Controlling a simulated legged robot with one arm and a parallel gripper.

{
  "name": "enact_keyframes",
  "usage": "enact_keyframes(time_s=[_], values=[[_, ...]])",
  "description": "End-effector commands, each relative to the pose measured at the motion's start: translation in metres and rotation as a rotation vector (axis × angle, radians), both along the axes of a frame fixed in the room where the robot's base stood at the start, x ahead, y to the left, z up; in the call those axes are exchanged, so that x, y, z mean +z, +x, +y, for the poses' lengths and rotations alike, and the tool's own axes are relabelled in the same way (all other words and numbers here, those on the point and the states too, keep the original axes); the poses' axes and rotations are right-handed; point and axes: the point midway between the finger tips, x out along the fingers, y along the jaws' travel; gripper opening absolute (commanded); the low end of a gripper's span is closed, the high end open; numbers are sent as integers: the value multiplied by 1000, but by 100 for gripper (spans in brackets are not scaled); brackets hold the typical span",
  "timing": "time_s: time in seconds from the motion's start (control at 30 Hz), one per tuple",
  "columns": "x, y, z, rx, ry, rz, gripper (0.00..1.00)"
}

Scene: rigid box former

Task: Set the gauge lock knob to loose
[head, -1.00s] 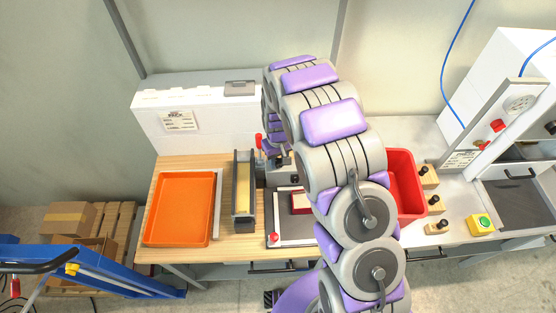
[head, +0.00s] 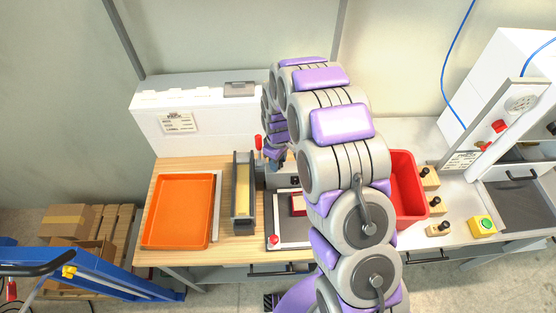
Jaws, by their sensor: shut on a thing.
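My gripper (head: 272,160) points down at the back of the machine in the middle of the bench, between the roller unit (head: 243,192) and the box former plate (head: 284,232). It is small and partly covered by my own arm. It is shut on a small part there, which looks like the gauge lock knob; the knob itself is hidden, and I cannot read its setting. A red-handled lever (head: 258,142) stands just left of my gripper. A small dark knob (head: 295,181) shows on the grey block at the plate's back edge.
An orange tray (head: 178,210) lies on the left of the bench. A red bin (head: 407,190) stands right of my arm, beside several wooden blocks with black knobs (head: 438,229) and a green button box (head: 483,227). A red ball knob (head: 273,240) sits at the plate's front corner.

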Motion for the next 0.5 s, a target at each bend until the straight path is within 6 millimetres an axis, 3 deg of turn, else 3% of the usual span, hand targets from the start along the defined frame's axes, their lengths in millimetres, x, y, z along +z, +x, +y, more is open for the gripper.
enact_keyframes(time_s=[0.3, 0.33, 0.5], values=[[2, 3, 1, 2, 2, -9, 9], [2, 3, 1, 2, 2, -9, 42], [1, 2, 0, 1, 1, -6, 58]])
